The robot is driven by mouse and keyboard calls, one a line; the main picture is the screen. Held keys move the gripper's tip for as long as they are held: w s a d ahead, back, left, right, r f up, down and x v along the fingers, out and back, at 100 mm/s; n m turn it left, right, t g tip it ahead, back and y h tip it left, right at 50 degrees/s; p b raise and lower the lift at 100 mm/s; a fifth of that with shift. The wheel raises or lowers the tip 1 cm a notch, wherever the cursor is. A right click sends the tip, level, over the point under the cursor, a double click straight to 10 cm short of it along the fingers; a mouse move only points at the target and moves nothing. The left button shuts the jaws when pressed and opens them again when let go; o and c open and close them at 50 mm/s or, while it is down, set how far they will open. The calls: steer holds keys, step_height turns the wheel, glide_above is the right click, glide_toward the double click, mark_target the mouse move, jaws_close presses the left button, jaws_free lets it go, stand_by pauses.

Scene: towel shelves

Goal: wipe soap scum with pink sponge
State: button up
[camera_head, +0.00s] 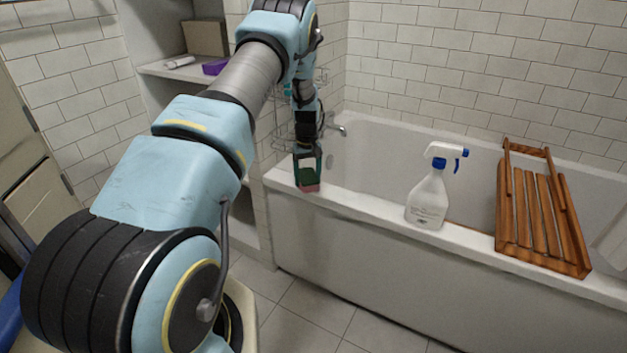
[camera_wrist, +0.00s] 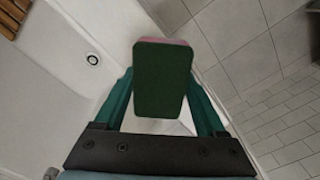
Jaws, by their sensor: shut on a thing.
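My gripper (camera_head: 308,166) is shut on the pink sponge (camera_head: 309,187), which has a dark green side and a pink side. The gripper points down at the left end of the bathtub rim (camera_head: 352,205). The sponge is at the rim there; I cannot tell whether it touches it. In the wrist view the sponge's green face (camera_wrist: 162,80) fills the middle between the teal fingers, with a strip of pink along its top edge. I cannot make out any soap scum in either view.
A white spray bottle with a blue and white trigger (camera_head: 429,195) stands on the rim. A brown wooden rack (camera_head: 541,215) lies across the tub to its right. Wire baskets (camera_head: 283,133) and a tap (camera_head: 336,128) are behind my arm. The tiled floor in front is clear.

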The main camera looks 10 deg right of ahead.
mark_target(367, 205)
steer(key=shift+w+a, duration=0.3)
steer(key=shift+s+d+r+p, duration=0.1)
steer(key=shift+s+d+p, duration=0.2)
steer(key=shift+s+d, duration=0.8)
steer(key=shift+s+d+f, duration=0.1)
steer(key=shift+s+d, duration=0.55)
steer(key=shift+d, duration=0.15)
steer(key=shift+s+d+f, duration=0.1)
steer(key=shift+s+d, duration=0.5)
steer(key=shift+d, duration=0.2)
steer(key=shift+s+d+p, duration=0.25)
steer(key=shift+s+d, duration=0.9)
steer(key=shift+d, duration=0.2)
steer(key=shift+s+d+p, duration=0.25)
steer(key=shift+s+d, duration=0.85)
steer(key=shift+d, duration=0.25)
steer(key=shift+s+d+p, duration=0.25)
steer(key=shift+s+d, duration=0.9)
steer(key=shift+d, duration=0.2)
steer(key=shift+s+d+f, duration=0.15)
steer(key=shift+s+d, duration=1.1)
steer(key=shift+d, duration=0.15)
steer(key=shift+w+r+p, duration=0.15)
steer(key=shift+r+p, duration=1.7)
steer(key=shift+r, duration=1.25)
